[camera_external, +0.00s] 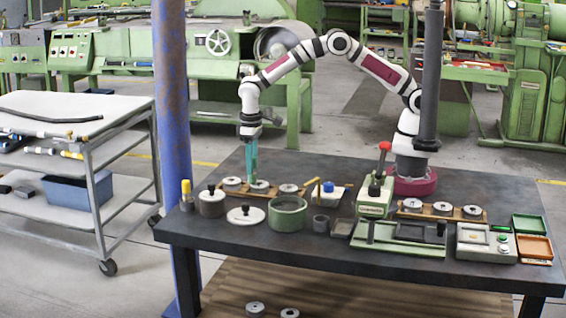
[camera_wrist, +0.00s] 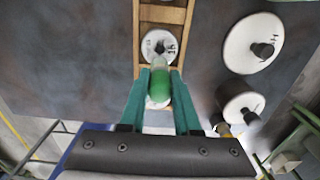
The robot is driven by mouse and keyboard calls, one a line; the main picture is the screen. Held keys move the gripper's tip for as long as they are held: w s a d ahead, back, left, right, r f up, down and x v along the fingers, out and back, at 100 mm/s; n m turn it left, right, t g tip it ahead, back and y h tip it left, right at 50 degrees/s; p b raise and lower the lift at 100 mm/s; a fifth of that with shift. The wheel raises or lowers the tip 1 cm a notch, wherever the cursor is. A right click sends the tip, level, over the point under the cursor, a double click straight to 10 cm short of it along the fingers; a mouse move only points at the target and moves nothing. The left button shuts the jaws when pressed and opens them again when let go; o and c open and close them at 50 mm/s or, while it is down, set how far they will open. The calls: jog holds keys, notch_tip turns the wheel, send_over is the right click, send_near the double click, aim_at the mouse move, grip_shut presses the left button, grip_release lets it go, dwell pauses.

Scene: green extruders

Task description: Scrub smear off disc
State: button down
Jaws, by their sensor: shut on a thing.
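My gripper (camera_external: 252,178) has teal fingers and points down over the wooden rack at the back left of the table. In the wrist view my gripper (camera_wrist: 160,72) is shut on a green rounded tool (camera_wrist: 159,78). Part of the tool is hidden between the fingers. A pale disc (camera_wrist: 159,46) with a dark centre and dark marks lies on the wooden rack (camera_wrist: 163,14) just beyond the tool. In the external view, the middle disc (camera_external: 261,187) is close under the fingertips. Whether the tool touches it, and which mark is the smear, I cannot tell.
Other discs sit at the left (camera_external: 232,182) and right (camera_external: 289,189) of this rack. A grey pot (camera_external: 211,203), a white knobbed lid (camera_external: 245,215) and a green bowl (camera_external: 287,213) stand in front. A green press (camera_external: 375,197) stands to the right.

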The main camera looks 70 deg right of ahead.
jog(key=shift+s, duration=2.65)
jog(key=w, duration=0.2)
jog(key=shift+w+r, duration=0.1)
jog(key=shift+w, duration=0.2)
jog(key=shift+w+d+r, duration=0.1)
jog(key=shift+w+r, duration=0.15)
jog(key=shift+w, duration=0.65)
jog(key=shift+w+r, duration=0.2)
jog(key=shift+w, duration=0.7)
jog(key=shift+s+d+r, duration=0.1)
jog(key=shift+s, duration=0.2)
jog(key=shift+s+f, duration=0.2)
jog(key=shift+s, duration=1.15)
jog(key=shift+s+f, duration=0.15)
jog(key=shift+s, duration=1.15)
jog(key=shift+w+r, duration=0.2)
jog(key=shift+w, duration=1.2)
jog(key=shift+w+r, duration=0.15)
jog(key=shift+w, duration=1.25)
jog(key=shift+w+r, duration=0.15)
jog(key=shift+r, duration=3.15)
